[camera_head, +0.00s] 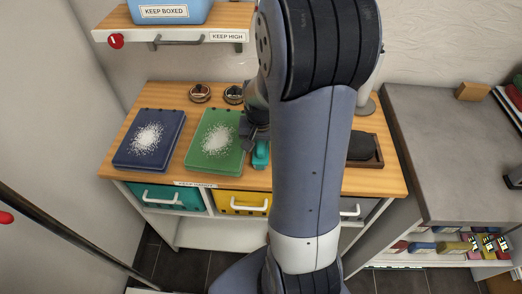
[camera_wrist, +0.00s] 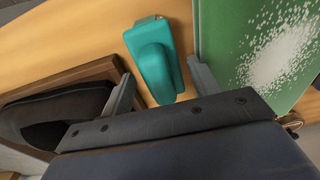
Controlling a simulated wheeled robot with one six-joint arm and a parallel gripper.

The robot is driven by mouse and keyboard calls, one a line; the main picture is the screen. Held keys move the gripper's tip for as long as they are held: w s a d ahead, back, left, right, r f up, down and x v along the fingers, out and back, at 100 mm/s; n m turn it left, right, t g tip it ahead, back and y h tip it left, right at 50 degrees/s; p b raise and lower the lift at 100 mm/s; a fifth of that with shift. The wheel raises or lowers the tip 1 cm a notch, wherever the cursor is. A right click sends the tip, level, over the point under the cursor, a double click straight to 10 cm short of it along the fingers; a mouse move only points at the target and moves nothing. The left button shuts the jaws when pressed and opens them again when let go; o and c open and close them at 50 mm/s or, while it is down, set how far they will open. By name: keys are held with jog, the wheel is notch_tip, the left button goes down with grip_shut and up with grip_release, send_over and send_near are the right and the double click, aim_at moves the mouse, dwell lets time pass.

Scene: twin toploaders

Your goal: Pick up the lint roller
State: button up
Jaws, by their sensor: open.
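A teal item (camera_head: 261,155) lies on the wooden top of the cabinet, just right of the green board; it looks like the lint roller, though I cannot make out a roll. In the wrist view the teal item (camera_wrist: 153,60) lies between the two fingers of my gripper (camera_wrist: 160,76), lengthwise between them, with a gap on the left and a narrower one on the right. My gripper (camera_head: 257,132) is open and empty above it. My own arm hides part of the cabinet top in the head view.
The green board (camera_head: 204,163) and a blue board (camera_head: 132,158) carry white specks. A wooden tray (camera_wrist: 72,77) with a black item (camera_wrist: 62,113) lies left of the gripper in the wrist view. A shelf (camera_head: 219,36) hangs above the cabinet top (camera_head: 165,93).

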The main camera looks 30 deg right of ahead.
aim_at(261, 142)
jog(key=shift+w+f, duration=0.1)
jog(key=shift+f, duration=0.65)
jog(key=c, duration=0.9)
notch_tip(261, 142, up, 10)
jog(key=shift+r, duration=0.1)
jog(key=o, duration=0.6)
jog(key=c, duration=0.3)
jog(key=shift+c, duration=0.2)
